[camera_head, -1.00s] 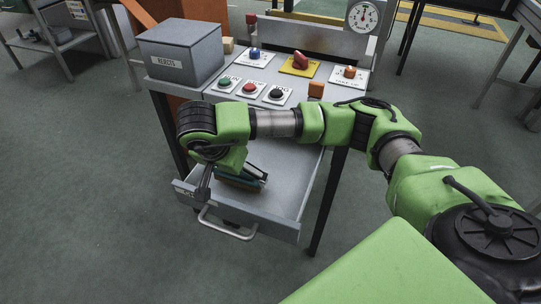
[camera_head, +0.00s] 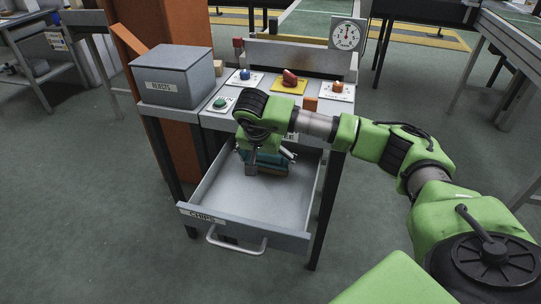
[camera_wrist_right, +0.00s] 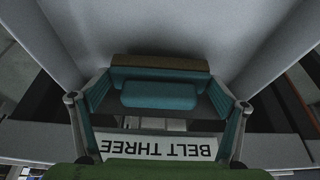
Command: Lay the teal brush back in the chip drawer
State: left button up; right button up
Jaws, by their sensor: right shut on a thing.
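The teal brush (camera_head: 268,168) is in my right gripper (camera_head: 268,160), over the rear part of the open chip drawer (camera_head: 240,205). In the right wrist view the brush's teal body (camera_wrist_right: 160,94) lies crosswise between the two fingers of my right gripper (camera_wrist_right: 160,104), with a brown strip along its far edge. The gripper is shut on the brush. I cannot tell whether the brush touches the drawer floor. The drawer's front panel reads CHIPS, and its visible floor is otherwise bare. My left gripper is out of view.
The drawer handle (camera_head: 238,246) sticks out in front. Above the drawer is a worktop with a green button (camera_head: 220,102), a blue button (camera_head: 245,74), a red knob (camera_head: 290,77) and an orange button (camera_head: 338,87). A grey REJECTS bin (camera_head: 172,78) stands on the left.

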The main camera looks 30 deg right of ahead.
aim_at(266, 164)
jog(key=w+d, duration=0.2)
jog(key=d, duration=0.1)
jog(key=shift+w+d+f, duration=0.1)
jog(key=shift+w+f, duration=0.2)
jog(key=shift+w, duration=0.1)
jog(key=shift+f, duration=0.55)
jog(key=o, duration=1)
jog(key=shift+c, duration=0.2)
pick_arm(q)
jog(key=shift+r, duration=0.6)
pick_arm(e)
jog(key=shift+r, duration=0.2)
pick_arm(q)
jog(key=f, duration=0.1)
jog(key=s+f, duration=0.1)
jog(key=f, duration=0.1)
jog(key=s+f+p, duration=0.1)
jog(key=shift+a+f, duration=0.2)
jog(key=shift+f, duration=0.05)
pick_arm(e)
jog(key=v, duration=1.2)
